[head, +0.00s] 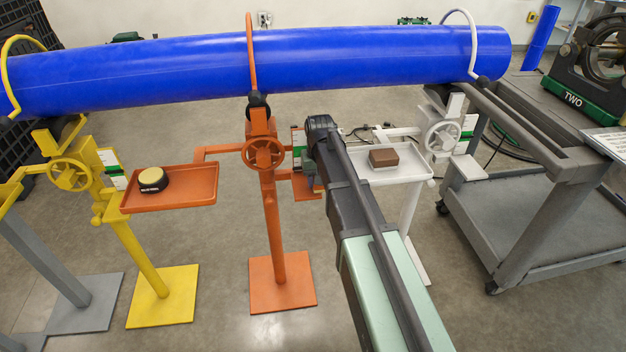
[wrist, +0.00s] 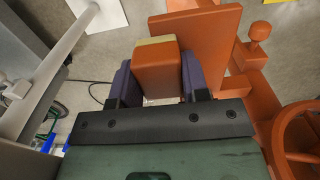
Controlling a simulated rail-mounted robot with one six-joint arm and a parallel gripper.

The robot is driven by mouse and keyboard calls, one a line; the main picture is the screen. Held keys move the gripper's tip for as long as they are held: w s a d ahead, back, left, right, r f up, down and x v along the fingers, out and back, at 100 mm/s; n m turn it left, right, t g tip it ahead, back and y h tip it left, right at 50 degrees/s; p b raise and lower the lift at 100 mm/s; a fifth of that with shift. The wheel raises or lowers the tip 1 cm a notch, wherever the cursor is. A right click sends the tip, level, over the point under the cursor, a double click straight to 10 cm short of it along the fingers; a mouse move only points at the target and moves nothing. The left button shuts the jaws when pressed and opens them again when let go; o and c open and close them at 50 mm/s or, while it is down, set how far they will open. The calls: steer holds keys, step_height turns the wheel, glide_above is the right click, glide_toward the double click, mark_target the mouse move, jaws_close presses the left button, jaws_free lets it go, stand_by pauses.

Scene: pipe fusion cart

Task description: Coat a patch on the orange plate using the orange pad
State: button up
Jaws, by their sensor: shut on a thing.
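The pad (wrist: 157,72) is an orange block with a pale yellow strip along its far edge. My gripper (wrist: 157,62) is shut on it, a dark finger on each side. The flat orange plate (wrist: 208,38) stands just beyond and to the right of the pad in the wrist view. The pad overlaps the plate's left side there; I cannot tell whether they touch. The plate's visible face is plain orange, with no coated patch to be made out. In the head view my arm hides the gripper and pad.
An orange handwheel (head: 263,153) sits on the orange stand close to my gripper. A long blue pipe (head: 180,72) runs above. An orange tray (head: 190,190) holds a round black-and-yellow object. A white tray (head: 415,172) at right holds a brown block (head: 383,157).

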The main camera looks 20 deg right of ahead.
mark_target(295, 189)
steer(key=shift+w+a, duration=0.2)
steer(key=shift+a, duration=1.55)
steer(key=shift+w+a, duration=0.2)
steer(key=shift+a, duration=1.55)
steer(key=shift+w, duration=0.4)
steer(key=shift+s+d+r, duration=0.1)
steer(key=shift+s+d, duration=0.05)
steer(key=shift+d, duration=1.05)
steer(key=shift+s+d+f, duration=0.1)
steer(key=shift+s+d, duration=0.1)
steer(key=shift+d, duration=0.95)
steer(key=shift+s+d+r, duration=0.1)
steer(key=shift+s+d, duration=0.05)
steer(key=shift+d, duration=1.05)
steer(key=shift+a, duration=0.1)
steer(key=a, duration=0.3)
steer(key=shift+w+a, duration=0.1)
steer(key=shift+w, duration=0.1)
steer(key=shift+w+a, duration=0.15)
steer(key=shift+a, duration=0.75)
steer(key=shift+w+a, duration=0.1)
steer(key=shift+a, duration=0.8)
